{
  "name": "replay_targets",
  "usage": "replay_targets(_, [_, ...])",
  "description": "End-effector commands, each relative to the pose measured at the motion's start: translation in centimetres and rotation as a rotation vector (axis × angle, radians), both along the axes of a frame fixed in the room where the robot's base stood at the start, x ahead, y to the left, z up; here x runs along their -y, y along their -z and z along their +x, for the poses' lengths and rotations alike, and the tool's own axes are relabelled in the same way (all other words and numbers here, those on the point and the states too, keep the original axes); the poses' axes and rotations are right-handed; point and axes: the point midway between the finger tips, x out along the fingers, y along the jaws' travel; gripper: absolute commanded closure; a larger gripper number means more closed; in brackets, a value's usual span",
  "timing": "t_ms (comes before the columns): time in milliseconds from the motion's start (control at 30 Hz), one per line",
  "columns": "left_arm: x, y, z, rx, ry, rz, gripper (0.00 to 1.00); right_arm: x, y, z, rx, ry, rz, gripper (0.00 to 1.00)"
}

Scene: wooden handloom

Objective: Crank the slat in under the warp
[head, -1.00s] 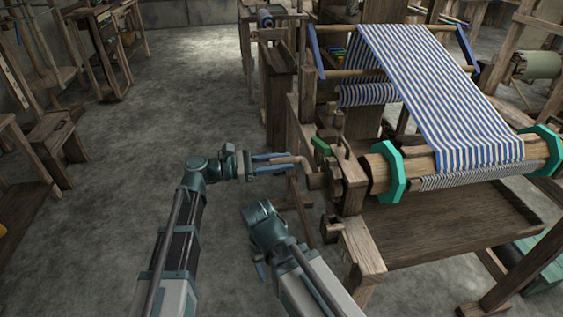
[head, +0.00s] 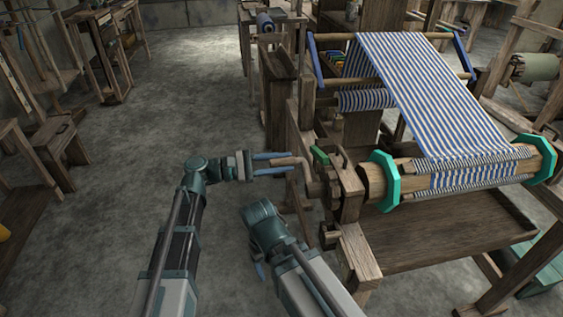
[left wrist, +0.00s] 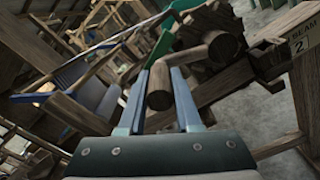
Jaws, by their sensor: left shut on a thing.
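The wooden crank handle (head: 291,161) sticks out at the left end of the loom's front beam. My left gripper (head: 283,163) is shut on this handle. In the left wrist view the handle (left wrist: 160,88) lies between the two blue fingers. The blue-striped warp (head: 430,95) runs down from the upper bars to the front beam (head: 374,182) and lies on it between two green flanges. A pale ridged strip (head: 408,193) shows on the beam; I cannot clearly tell the slat apart there. My right gripper (head: 261,272) hangs low, mostly hidden by its own arm.
A green pawl-like piece (head: 320,155) sits by the crank's post. A wooden tray (head: 450,235) lies under the beam. A block labelled BEAM 2 (left wrist: 300,45) shows in the left wrist view. The floor left of the loom (head: 110,220) is clear.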

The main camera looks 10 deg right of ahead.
Motion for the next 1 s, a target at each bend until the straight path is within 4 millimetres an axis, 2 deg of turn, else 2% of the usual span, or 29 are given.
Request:
replay_targets(33, [0.0, -0.6, -0.1, 0.023, 0.000, -0.006, 1.00, 0.0, -0.5, 0.0, 0.000, 0.000, 0.001, 0.29])
replay_targets(200, [0.0, -1.3, -0.5, 0.108, 0.000, -0.008, 1.00, 0.0, -1.1, 0.0, -0.001, 0.000, 0.002, 0.29])
replay_targets(1000, [0.0, -3.9, -2.9, 0.507, 0.001, -0.009, 1.00, 0.0, -3.8, 0.0, 0.000, 0.000, 0.001, 0.29])
